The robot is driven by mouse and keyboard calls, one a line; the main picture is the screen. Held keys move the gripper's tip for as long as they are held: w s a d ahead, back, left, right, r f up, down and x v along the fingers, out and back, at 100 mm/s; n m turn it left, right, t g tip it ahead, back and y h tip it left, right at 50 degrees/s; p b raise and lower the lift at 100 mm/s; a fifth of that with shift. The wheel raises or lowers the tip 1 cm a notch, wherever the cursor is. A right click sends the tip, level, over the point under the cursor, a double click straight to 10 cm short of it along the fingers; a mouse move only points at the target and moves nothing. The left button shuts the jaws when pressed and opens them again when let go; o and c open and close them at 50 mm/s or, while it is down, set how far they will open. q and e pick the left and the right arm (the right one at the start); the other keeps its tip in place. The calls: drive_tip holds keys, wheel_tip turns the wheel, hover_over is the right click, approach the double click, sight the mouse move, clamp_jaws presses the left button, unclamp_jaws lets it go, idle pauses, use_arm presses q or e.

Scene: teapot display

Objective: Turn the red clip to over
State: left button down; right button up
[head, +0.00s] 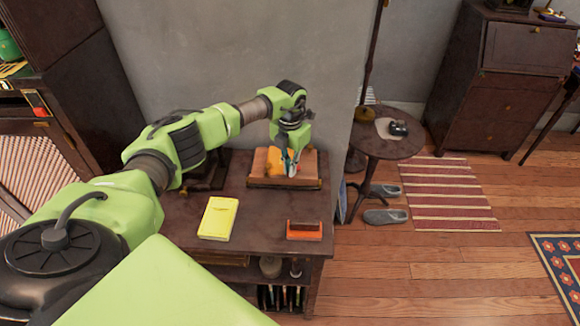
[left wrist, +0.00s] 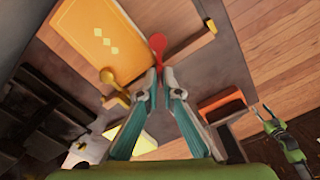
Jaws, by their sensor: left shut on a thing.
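The red clip (left wrist: 158,44) is a spoon-shaped piece with a round head, seen beside an orange book (left wrist: 100,38) in the left wrist view. My left gripper (left wrist: 159,72) is shut on its narrow end. In the head view my left gripper (head: 291,162) points down at the front of a wooden book stand (head: 258,183), and only a bit of the red clip (head: 298,170) shows beside the fingers. A matching yellow clip (left wrist: 108,77) is at the book's lower edge. My right gripper (left wrist: 262,112) appears at the right of the left wrist view, open and apart from the stand.
The dark table (head: 263,218) also holds a yellow book (head: 218,218) at front left and an orange-red box-like thing (head: 304,230) at front right. A grey wall (head: 235,60) rises behind. A round side table (head: 385,145) stands to the right.

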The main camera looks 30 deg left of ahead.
use_arm(q)
drive_tip(key=n+p, duration=0.1)
drive_tip(key=n, duration=0.5)
drive_tip(key=shift+w+n, duration=0.1)
drive_tip(key=shift+n, duration=0.3)
idle(0.3)
drive_tip(key=c, duration=2.2)
unclamp_jaws()
drive_tip(key=shift+c, duration=0.2)
drive_tip(key=shift+r, duration=0.1)
wheel_tip(320, 180, up, 12)
